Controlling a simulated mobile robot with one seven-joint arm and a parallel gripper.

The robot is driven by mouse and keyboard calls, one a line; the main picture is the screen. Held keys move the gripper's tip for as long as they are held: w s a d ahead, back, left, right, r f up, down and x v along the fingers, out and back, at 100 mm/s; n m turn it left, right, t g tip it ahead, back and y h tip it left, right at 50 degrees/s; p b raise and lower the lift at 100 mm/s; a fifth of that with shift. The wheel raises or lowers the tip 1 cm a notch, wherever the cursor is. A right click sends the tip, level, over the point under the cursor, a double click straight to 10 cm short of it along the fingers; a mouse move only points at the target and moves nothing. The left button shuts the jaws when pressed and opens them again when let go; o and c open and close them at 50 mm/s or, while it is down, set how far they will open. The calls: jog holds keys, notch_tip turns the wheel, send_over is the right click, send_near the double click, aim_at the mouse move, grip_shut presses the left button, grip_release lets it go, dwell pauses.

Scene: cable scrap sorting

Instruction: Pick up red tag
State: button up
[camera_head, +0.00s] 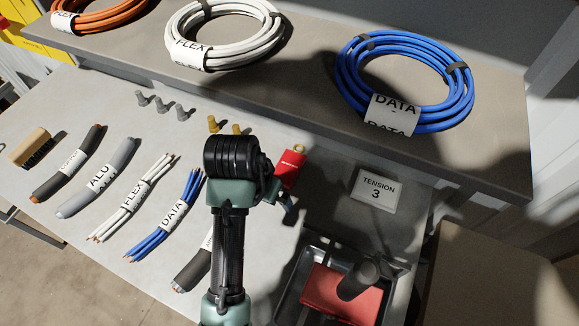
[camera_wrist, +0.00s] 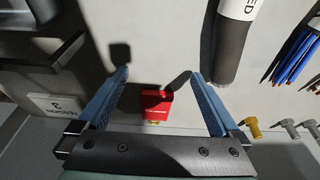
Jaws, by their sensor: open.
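The red tag (camera_head: 290,168) lies on the grey table, with a brass-coloured ring at its far end. In the head view my arm partly covers it. In the wrist view the red tag (camera_wrist: 157,103) lies below and between the two blue fingers, nearer the left-right middle. My gripper (camera_wrist: 160,76) is open and empty, its fingers spread on either side of the tag. I cannot tell how high the fingers are above the table. In the head view my gripper is mostly hidden behind my wrist.
A white sign reading TENSION 3 (camera_head: 376,191) stands right of the tag. A dark tray (camera_head: 290,295) with a red block is at the front right. Cable bundles, such as the blue DATA one (camera_head: 168,219), lie left. A raised shelf (camera_head: 300,75) holds cable coils behind.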

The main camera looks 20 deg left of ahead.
aim_at(290, 163)
jog(key=w, duration=1)
jog(key=shift+w+d+r, duration=0.1)
jog(key=shift+w+d, duration=0.05)
jog(key=shift+w, duration=0.15)
jog(key=shift+w+f, duration=0.1)
jog(key=shift+f, duration=0.5)
jog(key=shift+f, duration=0.15)
jog(key=c, duration=1.4)
jog(key=shift+o, duration=0.2)
